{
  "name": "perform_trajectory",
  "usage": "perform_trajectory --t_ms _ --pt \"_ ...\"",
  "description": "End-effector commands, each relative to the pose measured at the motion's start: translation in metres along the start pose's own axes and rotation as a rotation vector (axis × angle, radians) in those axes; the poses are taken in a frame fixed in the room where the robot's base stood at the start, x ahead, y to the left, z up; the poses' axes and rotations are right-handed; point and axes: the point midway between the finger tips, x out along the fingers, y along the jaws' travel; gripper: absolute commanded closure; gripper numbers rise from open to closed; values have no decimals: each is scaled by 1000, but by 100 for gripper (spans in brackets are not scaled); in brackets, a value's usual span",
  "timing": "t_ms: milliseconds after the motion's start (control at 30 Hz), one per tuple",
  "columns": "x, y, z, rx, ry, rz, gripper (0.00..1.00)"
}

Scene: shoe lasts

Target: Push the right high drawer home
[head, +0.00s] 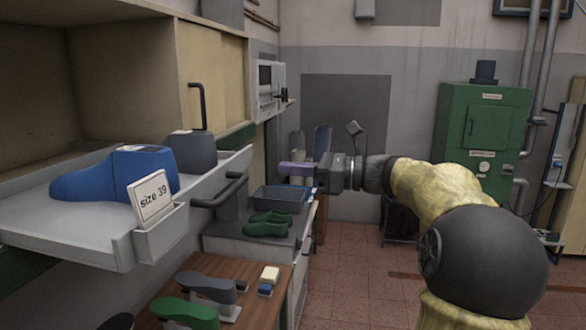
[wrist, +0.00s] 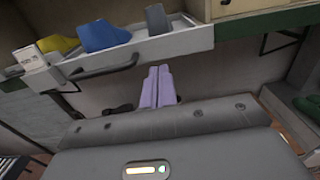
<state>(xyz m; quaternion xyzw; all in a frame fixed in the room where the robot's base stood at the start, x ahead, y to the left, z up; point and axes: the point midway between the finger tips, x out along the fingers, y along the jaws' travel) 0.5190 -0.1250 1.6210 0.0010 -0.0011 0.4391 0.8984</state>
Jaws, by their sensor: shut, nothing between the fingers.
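The high drawer (head: 75,248) stands pulled out from the beige cabinet at the left of the head view. It is a light grey tray with a dark bar handle (head: 220,190) on its front. A blue shoe last (head: 110,177) and a grey one (head: 192,152) lie in it. In the wrist view the drawer front (wrist: 170,42) crosses the top, and a yellow last (wrist: 58,44) shows too. My gripper (head: 284,169) is shut and empty, its purple fingers to the right of the drawer. In the wrist view the fingertips (wrist: 160,68) appear just below the drawer front; contact cannot be told.
Below are a wooden table (head: 255,308) with lasts and a grey counter (head: 225,240) with green shoes (head: 268,224) and a blue tray (head: 279,200). A green metal cabinet (head: 450,125) stands behind.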

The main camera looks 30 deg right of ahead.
Motion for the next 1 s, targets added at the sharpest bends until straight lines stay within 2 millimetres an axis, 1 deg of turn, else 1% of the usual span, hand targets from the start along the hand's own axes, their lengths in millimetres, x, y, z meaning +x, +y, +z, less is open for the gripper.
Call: perform_trajectory --t_ms 167,367,1000 --pt "3 0 -1 -1 2 2 100" --pt "15 0 -2 0 2 2 100" --pt "77 0 0 -1 3 2 100"
